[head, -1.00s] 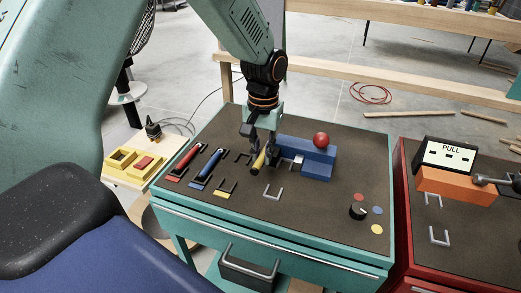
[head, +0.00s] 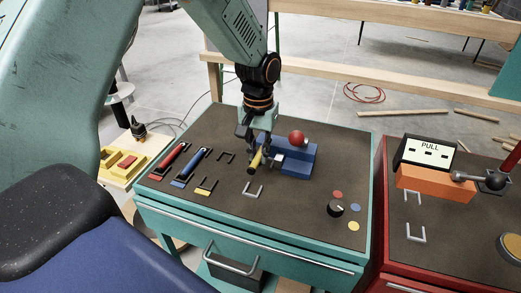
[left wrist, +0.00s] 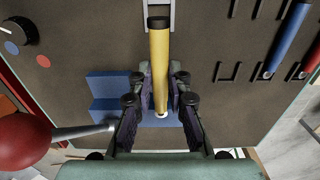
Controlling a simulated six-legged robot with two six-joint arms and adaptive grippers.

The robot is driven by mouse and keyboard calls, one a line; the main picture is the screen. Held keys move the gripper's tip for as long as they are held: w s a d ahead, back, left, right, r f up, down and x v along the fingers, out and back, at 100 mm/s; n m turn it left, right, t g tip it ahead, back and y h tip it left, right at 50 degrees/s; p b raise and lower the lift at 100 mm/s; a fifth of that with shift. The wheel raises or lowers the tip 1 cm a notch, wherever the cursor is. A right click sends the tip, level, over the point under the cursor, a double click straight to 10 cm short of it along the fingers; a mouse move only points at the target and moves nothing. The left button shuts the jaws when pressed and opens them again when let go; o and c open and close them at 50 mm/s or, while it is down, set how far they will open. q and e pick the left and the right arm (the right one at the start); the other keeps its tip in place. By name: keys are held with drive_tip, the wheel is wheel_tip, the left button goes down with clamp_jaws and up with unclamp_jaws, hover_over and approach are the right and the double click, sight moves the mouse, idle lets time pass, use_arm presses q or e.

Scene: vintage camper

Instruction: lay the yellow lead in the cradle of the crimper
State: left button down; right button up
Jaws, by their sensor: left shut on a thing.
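My left gripper (head: 254,148) is shut on the yellow lead (head: 256,161) and holds it at the left side of the crimper. In the left wrist view the lead (left wrist: 159,60) lies lengthwise between the fingers, its dark-capped end away from the gripper and a pale tip between the fingertips. The crimper (head: 298,165) is a blue block with a red ball (head: 297,138) on its lever. The crimper (left wrist: 103,88) also shows in the left wrist view, partly beneath the fingers; the cradle is hidden or unclear there. My right gripper is not in view.
A red lead (head: 173,156) and a blue lead (head: 196,162) lie left on the mat. The yellow-marked rack place (head: 202,192) is empty. A silver bracket (head: 253,191) stands in front of the crimper. A dial (head: 336,208) is at right; an orange PULL device (head: 425,180) stands on the red cabinet.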

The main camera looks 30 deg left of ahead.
sight(259, 179)
use_arm(q)
drive_tip(key=shift+r, duration=0.1)
drive_tip(key=shift+f+b, duration=0.3)
drive_tip(key=shift+f, duration=0.65)
drive_tip(key=shift+a+f, duration=0.1)
drive_tip(key=shift+f, duration=0.65)
drive_tip(key=shift+f+b, duration=0.7)
drive_tip(key=shift+f, duration=0.45)
drive_tip(key=shift+p, duration=0.85)
drive_tip(key=shift+f+b, duration=0.35)
drive_tip(key=shift+f, duration=0.35)
drive_tip(key=c, duration=1.2)
unclamp_jaws()
